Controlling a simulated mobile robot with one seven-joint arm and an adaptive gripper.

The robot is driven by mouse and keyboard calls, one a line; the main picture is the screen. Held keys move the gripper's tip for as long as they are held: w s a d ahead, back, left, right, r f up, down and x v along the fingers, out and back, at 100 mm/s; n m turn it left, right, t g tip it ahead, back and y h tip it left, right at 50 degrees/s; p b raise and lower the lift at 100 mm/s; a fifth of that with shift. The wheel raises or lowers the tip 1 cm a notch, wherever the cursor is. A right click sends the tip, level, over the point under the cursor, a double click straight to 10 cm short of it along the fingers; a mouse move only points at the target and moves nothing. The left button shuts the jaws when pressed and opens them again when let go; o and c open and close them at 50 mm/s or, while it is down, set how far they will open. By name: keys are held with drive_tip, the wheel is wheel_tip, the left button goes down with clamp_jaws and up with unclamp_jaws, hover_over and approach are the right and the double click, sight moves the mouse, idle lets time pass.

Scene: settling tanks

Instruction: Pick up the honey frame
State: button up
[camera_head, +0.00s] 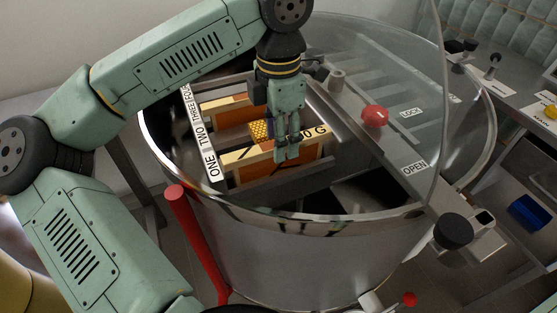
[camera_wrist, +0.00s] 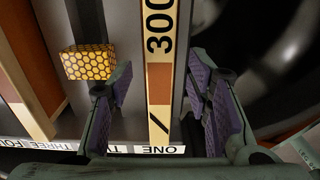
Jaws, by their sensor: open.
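A honey frame (camera_head: 250,172) with an orange face and a pale top bar marked "300 G" stands in a slot of the steel drum, beside the "ONE" label. Its top bar (camera_wrist: 160,55) runs between my fingers in the wrist view. My gripper (camera_head: 286,153) points down over this bar. In the wrist view my gripper (camera_wrist: 160,97) is open, with one purple-padded finger on each side of the bar and a gap visible on both sides. The lower part of the frame is hidden inside the drum.
A second frame (camera_head: 225,104) stands farther back in the drum. A yellow honeycomb-patterned block (camera_head: 260,130) sits between the two, close to my left finger in the wrist view. A clear lid (camera_head: 400,65) and a red knob (camera_head: 374,116) are to the right.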

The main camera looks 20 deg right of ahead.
drive_tip(key=shift+f, duration=0.25)
drive_tip(key=shift+c, duration=0.4)
clamp_jaws()
idle(0.5)
